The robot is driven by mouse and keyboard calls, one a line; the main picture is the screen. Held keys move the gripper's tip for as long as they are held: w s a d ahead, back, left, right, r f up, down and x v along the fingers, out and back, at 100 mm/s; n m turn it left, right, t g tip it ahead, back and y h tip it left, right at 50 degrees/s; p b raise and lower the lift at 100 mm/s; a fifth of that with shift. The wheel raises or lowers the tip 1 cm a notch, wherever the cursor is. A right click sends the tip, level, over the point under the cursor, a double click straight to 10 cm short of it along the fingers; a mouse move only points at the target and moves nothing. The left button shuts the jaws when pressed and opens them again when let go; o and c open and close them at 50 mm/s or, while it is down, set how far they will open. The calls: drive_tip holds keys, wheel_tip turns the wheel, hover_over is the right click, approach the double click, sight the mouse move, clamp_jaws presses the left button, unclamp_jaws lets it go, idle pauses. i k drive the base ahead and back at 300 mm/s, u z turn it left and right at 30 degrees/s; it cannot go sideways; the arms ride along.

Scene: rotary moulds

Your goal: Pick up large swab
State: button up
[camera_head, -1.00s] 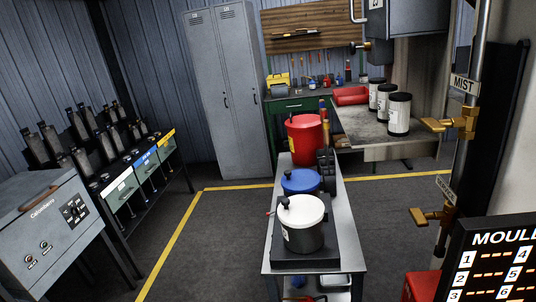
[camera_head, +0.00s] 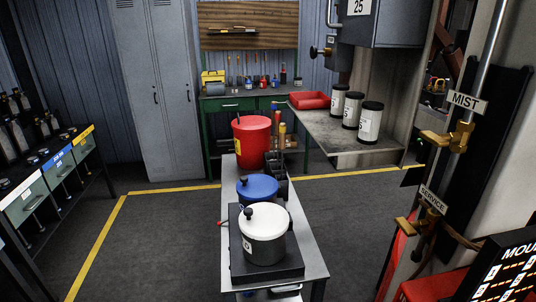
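I cannot single out the large swab. Upright handles (camera_head: 282,134), with orange and dark parts, stand beside the red bucket (camera_head: 253,142) on the narrow grey bench (camera_head: 308,262). They rise from a dark holder (camera_head: 276,164) behind the pots, and their lower ends are hidden. Whether one of them is the large swab is too small to tell. My gripper is not in view.
A white-lidded pot (camera_head: 264,238) and a blue-lidded pot (camera_head: 257,187) stand on the bench. Three canisters (camera_head: 370,122) sit on a grey table at the right. Brass valves (camera_head: 458,137) are near right. Open floor (camera_head: 165,235) lies left of the bench.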

sight(274, 103)
drive_tip(key=z, duration=0.1)
drive_tip(key=k, duration=1.3)
drive_tip(key=u, duration=0.45)
drive_tip(key=i, duration=1.85)
drive_tip(key=z, duration=2.65)
